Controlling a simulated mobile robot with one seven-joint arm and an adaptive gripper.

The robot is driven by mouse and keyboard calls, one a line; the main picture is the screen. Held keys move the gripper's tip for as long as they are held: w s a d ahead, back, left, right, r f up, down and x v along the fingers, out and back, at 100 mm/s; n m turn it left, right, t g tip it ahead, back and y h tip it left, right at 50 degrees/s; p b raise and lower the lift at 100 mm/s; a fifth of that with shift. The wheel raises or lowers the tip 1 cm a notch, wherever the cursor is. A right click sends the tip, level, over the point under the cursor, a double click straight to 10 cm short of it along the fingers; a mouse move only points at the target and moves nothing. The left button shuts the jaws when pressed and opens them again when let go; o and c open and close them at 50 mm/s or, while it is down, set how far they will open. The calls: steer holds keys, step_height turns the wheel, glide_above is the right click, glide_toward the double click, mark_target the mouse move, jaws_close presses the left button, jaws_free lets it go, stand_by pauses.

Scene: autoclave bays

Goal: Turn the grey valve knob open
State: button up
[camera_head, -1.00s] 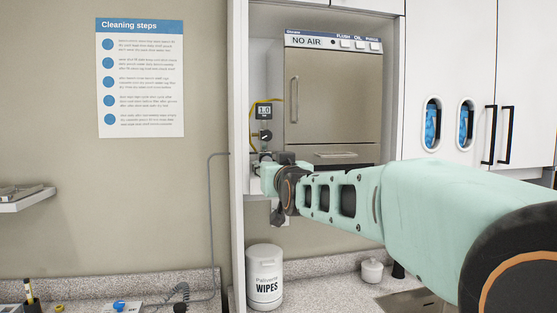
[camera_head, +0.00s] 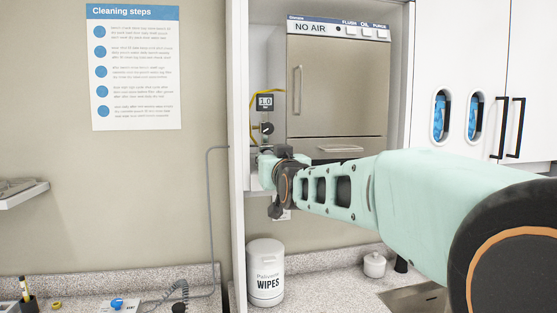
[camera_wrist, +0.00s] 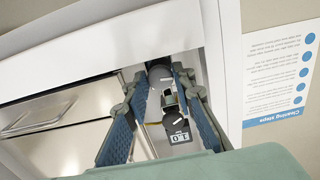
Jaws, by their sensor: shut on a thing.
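My gripper (camera_wrist: 160,70) reaches into the left side of the open bay in the wrist view. Its two blue-padded fingers are closed around a dark grey valve knob (camera_wrist: 160,75), which sits between the fingertips. In the head view my gripper (camera_head: 265,160) is below the gauge, and it hides the held knob. How far the knob is turned cannot be told.
A gauge reading 1.0 (camera_head: 265,103) and a dark dial (camera_head: 267,129) with a yellow line are just above my gripper. The autoclave (camera_head: 338,90) showing "NO AIR" stands to the right. A wipes canister (camera_head: 265,275) stands on the counter below.

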steer(key=shift+f+n+b, duration=0.15)
steer(key=shift+n+b, duration=0.15)
steer(key=shift+b, duration=0.4)
jaws_close()
steer(key=shift+r+n+b, duration=0.2)
steer(key=shift+n+b, duration=0.2)
steer(key=shift+n, duration=0.2)
steer(key=o, duration=1)
jaws_free()
step_height(320, 180, up, 6)
steer(key=shift+a+f, duration=0.1)
steer(key=shift+f, duration=0.1)
steer(key=shift+r, duration=2.2)
